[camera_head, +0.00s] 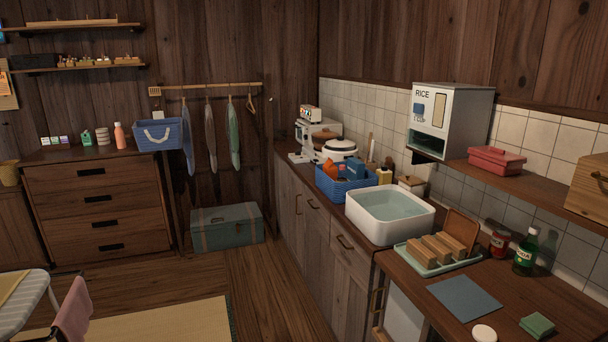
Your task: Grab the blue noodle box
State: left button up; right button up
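No box that I can read as a noodle box shows clearly. A blue box-like item (355,167) stands in a blue basket (345,189) on the counter, beside an orange item (329,171). It is small in the picture and I cannot make out its label. The basket's rim hides its lower part. Neither of my grippers is in view.
A white basin (389,215) of water sits right of the basket. A rice dispenser (446,122) stands on the shelf. A tray (440,261) of wooden blocks is nearer. A teal trunk (227,225) lies on the floor at the back. The middle floor is clear.

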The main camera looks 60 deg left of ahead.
aim_at(355, 168)
jog(key=u, duration=1.5)
jog(key=i+j+z, duration=0.15)
jog(key=z, duration=0.3)
jog(key=i+j+z, duration=0.2)
jog(key=z, duration=0.25)
jog(key=i+j+z, duration=0.1)
jog(key=j+z, duration=0.35)
jog(key=l, duration=0.1)
